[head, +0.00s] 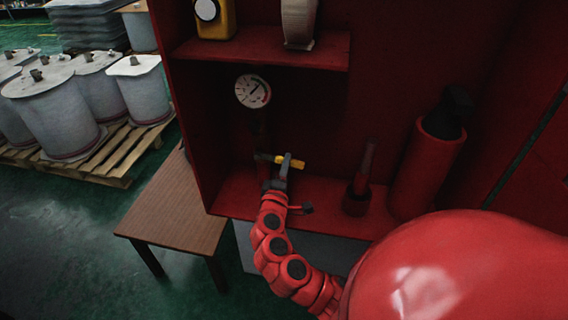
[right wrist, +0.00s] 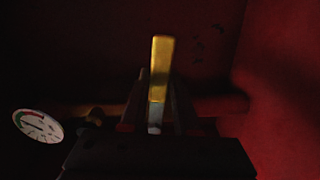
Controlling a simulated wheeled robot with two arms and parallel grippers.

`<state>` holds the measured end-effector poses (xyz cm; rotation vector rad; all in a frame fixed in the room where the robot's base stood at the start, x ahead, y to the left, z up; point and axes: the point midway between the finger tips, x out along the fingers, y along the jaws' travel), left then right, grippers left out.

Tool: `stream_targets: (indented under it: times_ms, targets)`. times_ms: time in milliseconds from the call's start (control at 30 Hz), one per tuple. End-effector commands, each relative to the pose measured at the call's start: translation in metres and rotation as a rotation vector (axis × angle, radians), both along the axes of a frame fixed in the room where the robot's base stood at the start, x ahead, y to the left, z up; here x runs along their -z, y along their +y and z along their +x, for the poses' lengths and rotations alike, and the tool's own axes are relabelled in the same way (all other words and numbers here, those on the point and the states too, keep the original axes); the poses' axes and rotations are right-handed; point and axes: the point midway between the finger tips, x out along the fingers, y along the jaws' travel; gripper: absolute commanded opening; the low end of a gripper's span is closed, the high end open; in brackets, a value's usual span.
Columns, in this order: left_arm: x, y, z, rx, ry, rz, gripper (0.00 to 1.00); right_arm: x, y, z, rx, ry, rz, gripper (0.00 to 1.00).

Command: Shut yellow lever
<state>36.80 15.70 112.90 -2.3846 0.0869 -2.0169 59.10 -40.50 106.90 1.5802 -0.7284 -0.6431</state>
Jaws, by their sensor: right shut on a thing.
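The yellow lever (head: 291,162) is on a pipe fitting inside the red cabinet, below a round gauge. In the head view it lies roughly level, pointing right. My right gripper (head: 284,167) is at the lever, its fingers on either side of it, shut on it. In the right wrist view the lever (right wrist: 161,68) stands up between the dark fingers of my right gripper (right wrist: 155,105). The pipe behind it (right wrist: 232,105) is dim. My left gripper is in neither view.
The gauge (head: 253,91) hangs above the lever. A red cylinder (head: 426,165) and a nozzle-like item (head: 361,181) stand to the right on the cabinet floor. A shelf (head: 262,48) is above. A wooden table (head: 174,215) and drums on a pallet (head: 120,153) are left.

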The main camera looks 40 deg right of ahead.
Motion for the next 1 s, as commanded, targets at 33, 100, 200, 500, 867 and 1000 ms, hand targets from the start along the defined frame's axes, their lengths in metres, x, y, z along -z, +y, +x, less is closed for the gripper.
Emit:
stream_targets:
  times_ms: [33,100,200,500,867,1000]
  targets:
    - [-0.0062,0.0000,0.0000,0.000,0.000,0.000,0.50,-0.0062,0.0002,0.0000,-0.001,0.018,-0.018,0.00]
    - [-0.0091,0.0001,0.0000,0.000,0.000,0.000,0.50,-0.0087,-0.0002,-0.0004,-0.001,0.043,-0.041,0.00]
    - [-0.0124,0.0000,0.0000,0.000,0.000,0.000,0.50,-0.0107,0.0000,-0.0003,-0.002,0.070,-0.063,0.00]
    - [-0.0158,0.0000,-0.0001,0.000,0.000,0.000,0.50,-0.0133,0.0005,0.0001,-0.004,0.106,-0.095,0.00]
    - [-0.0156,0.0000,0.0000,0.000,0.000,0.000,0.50,-0.0137,0.0004,0.0002,-0.004,0.106,-0.096,0.31]
    - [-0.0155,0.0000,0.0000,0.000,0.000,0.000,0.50,-0.0133,0.0002,0.0001,-0.003,0.107,-0.095,0.56]
